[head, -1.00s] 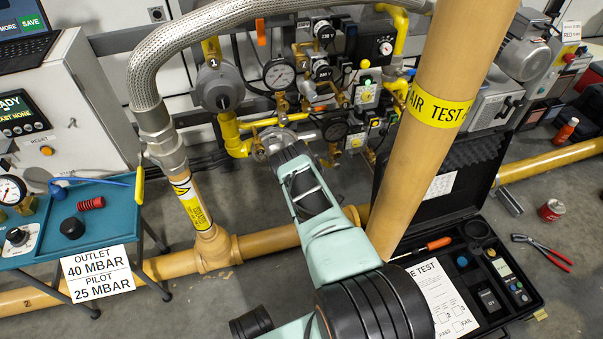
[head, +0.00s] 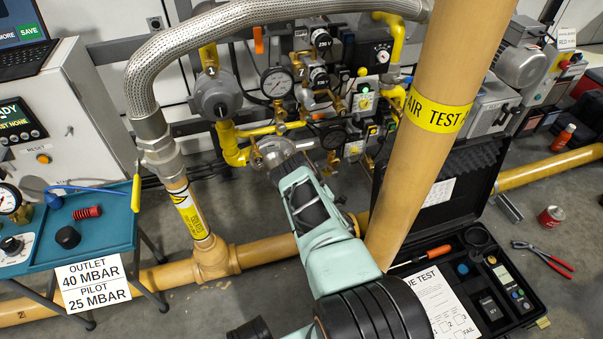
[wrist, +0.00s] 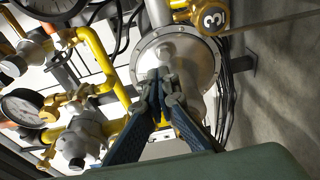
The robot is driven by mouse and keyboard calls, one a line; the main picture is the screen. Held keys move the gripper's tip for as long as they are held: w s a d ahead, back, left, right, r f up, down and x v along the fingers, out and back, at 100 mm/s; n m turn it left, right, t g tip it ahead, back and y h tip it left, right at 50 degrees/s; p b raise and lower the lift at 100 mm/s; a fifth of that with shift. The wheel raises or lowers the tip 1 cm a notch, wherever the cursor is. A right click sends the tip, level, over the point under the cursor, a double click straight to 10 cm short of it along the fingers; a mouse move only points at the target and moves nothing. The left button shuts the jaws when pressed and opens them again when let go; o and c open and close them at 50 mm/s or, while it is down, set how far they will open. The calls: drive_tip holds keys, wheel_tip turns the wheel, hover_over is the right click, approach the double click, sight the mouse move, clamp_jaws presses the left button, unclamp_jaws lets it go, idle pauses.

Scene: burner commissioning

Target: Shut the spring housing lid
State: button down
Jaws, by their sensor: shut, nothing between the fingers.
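My gripper (wrist: 160,80) is shut and empty, its two blue-padded fingers meeting in front of a round silver regulator housing (wrist: 205,62). A pale metal cylinder stands out from the middle of that housing, close by the fingertips. I cannot tell whether the fingers touch it. In the head view the same housing (head: 272,150) shows at the end of my arm, partly covered by it. The spring housing lid cannot be told apart clearly; the fingers hide part of that area.
Yellow pipes and gauges (head: 278,82) crowd around the housing. A second grey regulator (head: 217,97) marked 1 is to its upper left. A thick tan pipe (head: 430,160) rises to the right of my arm. An open black case (head: 530,320) lies on the floor.

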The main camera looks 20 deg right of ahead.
wheel_tip(320, 180, up, 10)
idle(0.5)
